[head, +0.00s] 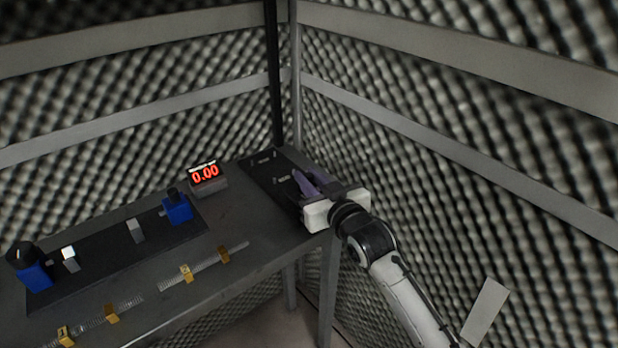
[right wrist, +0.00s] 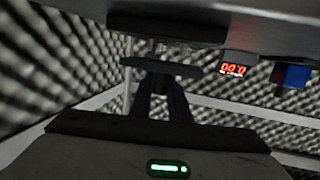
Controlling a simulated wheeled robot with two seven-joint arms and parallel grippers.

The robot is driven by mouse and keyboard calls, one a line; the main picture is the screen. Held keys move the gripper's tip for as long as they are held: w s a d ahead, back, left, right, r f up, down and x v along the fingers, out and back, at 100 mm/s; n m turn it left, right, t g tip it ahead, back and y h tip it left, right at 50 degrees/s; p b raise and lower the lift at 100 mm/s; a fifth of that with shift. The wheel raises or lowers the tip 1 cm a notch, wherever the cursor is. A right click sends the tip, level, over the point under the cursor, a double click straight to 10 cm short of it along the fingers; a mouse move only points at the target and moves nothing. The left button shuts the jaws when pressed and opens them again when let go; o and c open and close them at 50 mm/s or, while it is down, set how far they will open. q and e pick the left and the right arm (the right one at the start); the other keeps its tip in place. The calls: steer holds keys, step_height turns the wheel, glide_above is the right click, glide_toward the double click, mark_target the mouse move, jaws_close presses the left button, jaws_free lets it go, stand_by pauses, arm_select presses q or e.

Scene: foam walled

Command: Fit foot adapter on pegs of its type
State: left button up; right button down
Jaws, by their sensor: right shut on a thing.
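My right gripper (head: 304,180) is at the right end of the table, its purplish fingers over the dark peg board (head: 257,171). It is shut on the foot adapter, a dark flat plate (right wrist: 160,67) across the fingertips (right wrist: 160,82) in the right wrist view. That view is upside down. The peg board's dark edge (right wrist: 165,27) shows there, with short pegs (right wrist: 155,47) between board and plate. The plate appears above the board; contact with the pegs is unclear. In the head view small grey pegs (head: 283,180) stand on the board, and the adapter is hard to make out. My left gripper is out of view.
A red digital display (head: 206,174) reading 0.00 stands left of the board. A long dark rail (head: 105,262) carries blue blocks (head: 178,209) and grey blocks. Springs with yellow blocks (head: 186,272) lie along the front. Foam walls (head: 450,140) close in behind and right.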

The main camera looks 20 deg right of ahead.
steer(key=shift+r+p, duration=0.15)
steer(key=shift+p, duration=0.8)
stand_by(1.2)
steer(key=shift+f+b, duration=0.9)
steer(key=shift+f, duration=0.5)
steer(key=c, duration=1.6)
jaws_free()
steer(key=shift+c, duration=0.2)
steer(key=shift+o, duration=0.3)
steer(key=shift+f, duration=0.1)
steer(key=shift+s, duration=0.1)
steer(key=v, duration=1)
steer(key=shift+s, duration=0.1)
